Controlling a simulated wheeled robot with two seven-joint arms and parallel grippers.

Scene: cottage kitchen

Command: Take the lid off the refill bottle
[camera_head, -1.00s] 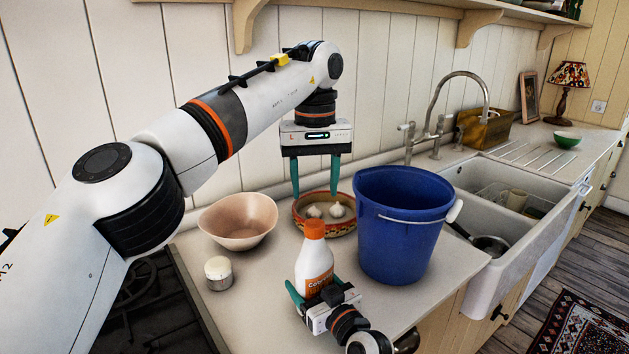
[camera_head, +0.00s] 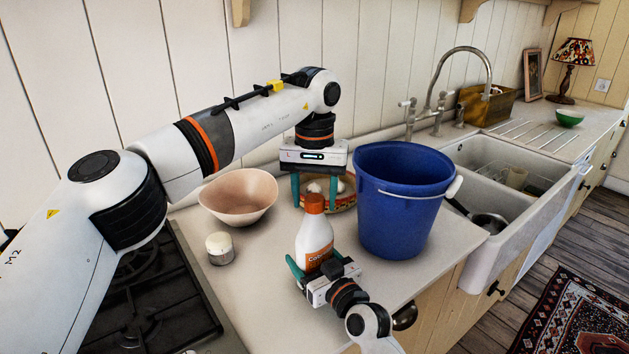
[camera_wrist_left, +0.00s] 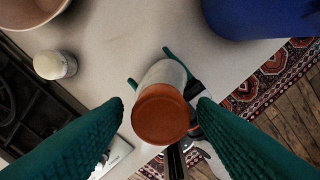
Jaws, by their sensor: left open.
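The white refill bottle (camera_head: 313,240) stands upright near the counter's front, with an orange lid (camera_head: 314,203) on top. In the left wrist view the lid (camera_wrist_left: 160,113) shows from above, between the finger lines. My left gripper (camera_head: 314,203) is open and points down, with one finger on each side of the lid and a gap to each. Its fingertips also show in the left wrist view (camera_wrist_left: 160,103).
A blue bucket (camera_head: 400,210) stands close right of the bottle. A pinkish bowl (camera_head: 238,198) and a small white jar (camera_head: 220,248) are to the left. A patterned bowl (camera_head: 345,203) with whitish items is behind. The hob (camera_head: 150,310) is at the left, the sink (camera_head: 535,215) at the right.

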